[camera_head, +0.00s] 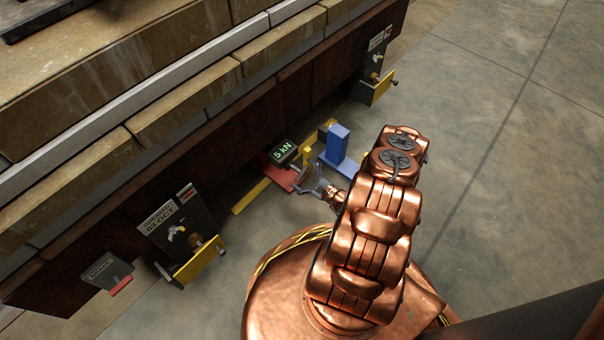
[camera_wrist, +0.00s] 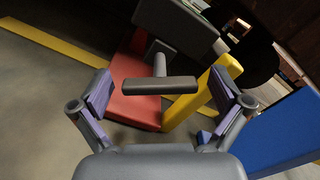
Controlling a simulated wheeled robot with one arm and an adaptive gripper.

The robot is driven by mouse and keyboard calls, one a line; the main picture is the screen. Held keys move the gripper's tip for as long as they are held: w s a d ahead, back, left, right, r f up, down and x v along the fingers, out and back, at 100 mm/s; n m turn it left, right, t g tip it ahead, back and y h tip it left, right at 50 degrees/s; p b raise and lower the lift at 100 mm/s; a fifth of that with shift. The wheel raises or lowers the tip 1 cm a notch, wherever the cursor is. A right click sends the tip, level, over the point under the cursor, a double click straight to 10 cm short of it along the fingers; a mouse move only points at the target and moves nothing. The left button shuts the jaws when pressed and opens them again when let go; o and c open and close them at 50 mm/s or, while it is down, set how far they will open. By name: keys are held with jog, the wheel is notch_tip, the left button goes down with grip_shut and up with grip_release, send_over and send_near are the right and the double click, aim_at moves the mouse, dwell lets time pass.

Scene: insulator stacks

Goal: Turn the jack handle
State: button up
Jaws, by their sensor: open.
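The jack handle (camera_wrist: 160,86) is a dark grey crossbar on a short shaft, seen in the wrist view in front of a red block (camera_wrist: 134,104). My gripper (camera_wrist: 162,76) is open, with one purple-padded finger on each side of the bar. Clear gaps show between the bar's ends and both pads, so nothing is held. In the head view my gripper (camera_head: 308,179) is low by the red base (camera_head: 284,178) and a display box (camera_head: 283,151) reading "5 kN". The handle is too small to make out clearly there.
A yellow post (camera_wrist: 196,98) stands right behind the handle. A blue block (camera_head: 337,143) stands close on the right. A yellow floor strip (camera_head: 250,196) runs past the red base. The dark bench side (camera_head: 225,130) rises behind. Open floor (camera_head: 500,200) lies to the right.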

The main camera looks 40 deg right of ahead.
jog(key=shift+c, duration=0.3)
jog(key=c, duration=1.1)
